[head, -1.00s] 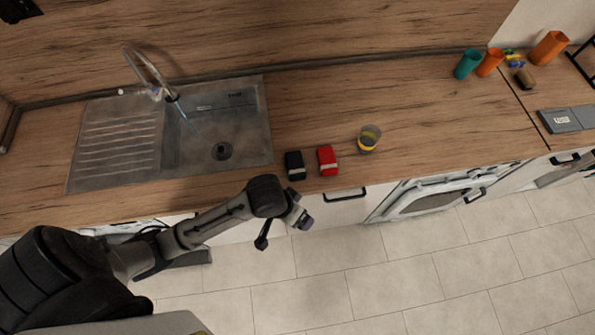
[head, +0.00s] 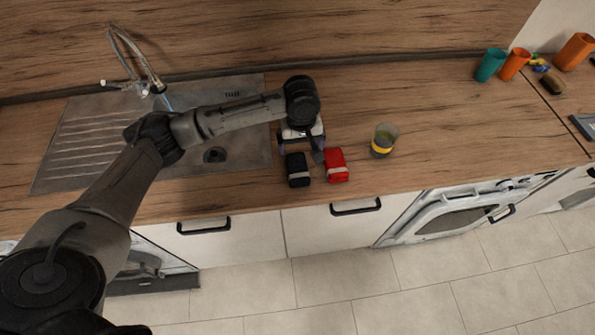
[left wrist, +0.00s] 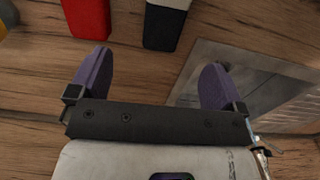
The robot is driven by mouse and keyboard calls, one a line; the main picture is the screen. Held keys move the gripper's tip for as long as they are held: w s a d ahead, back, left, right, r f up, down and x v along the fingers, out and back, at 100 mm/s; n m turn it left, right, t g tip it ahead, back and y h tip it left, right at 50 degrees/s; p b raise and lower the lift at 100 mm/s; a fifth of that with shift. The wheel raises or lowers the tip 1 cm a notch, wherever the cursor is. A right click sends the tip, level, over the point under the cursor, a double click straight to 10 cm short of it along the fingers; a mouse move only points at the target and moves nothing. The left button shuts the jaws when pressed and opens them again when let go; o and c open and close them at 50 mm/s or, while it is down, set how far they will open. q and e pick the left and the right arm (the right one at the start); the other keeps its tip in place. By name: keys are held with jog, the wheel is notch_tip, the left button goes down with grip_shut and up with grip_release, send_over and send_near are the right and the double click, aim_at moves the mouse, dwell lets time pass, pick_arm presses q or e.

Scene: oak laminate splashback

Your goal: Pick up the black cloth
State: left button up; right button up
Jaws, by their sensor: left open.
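The black cloth (head: 297,170) is a small folded block with a pale band, lying on the wooden counter near its front edge. It also shows at the top of the left wrist view (left wrist: 162,26), cut off by the frame edge. My left gripper (head: 301,145) is just behind it, toward the wall, with its fingers spread. In the left wrist view the open left gripper (left wrist: 157,72) has nothing between its purple-grey fingers, and the black cloth lies beyond the tips. My right gripper is not in view.
A red folded cloth (head: 336,165) lies close to the right of the black one. A glass with a yellow band (head: 384,141) stands further right. The sink (head: 235,160) is to the left. Cups (head: 490,65) stand at the far right; the counter between is clear.

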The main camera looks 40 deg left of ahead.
aim_at(298, 168)
pick_arm(q)
notch_tip(298, 168, down, 7)
jog(key=shift+r+b, duration=0.15)
jog(key=shift+b, duration=0.25)
jog(key=f, duration=0.2)
jog(key=s+f, duration=0.1)
jog(key=f, duration=0.1)
jog(key=shift+a+b, duration=0.15)
jog(key=shift+b, duration=0.25)
jog(key=shift+f, duration=0.65)
jog(key=shift+c, duration=0.4)
jog(key=c, duration=0.9)
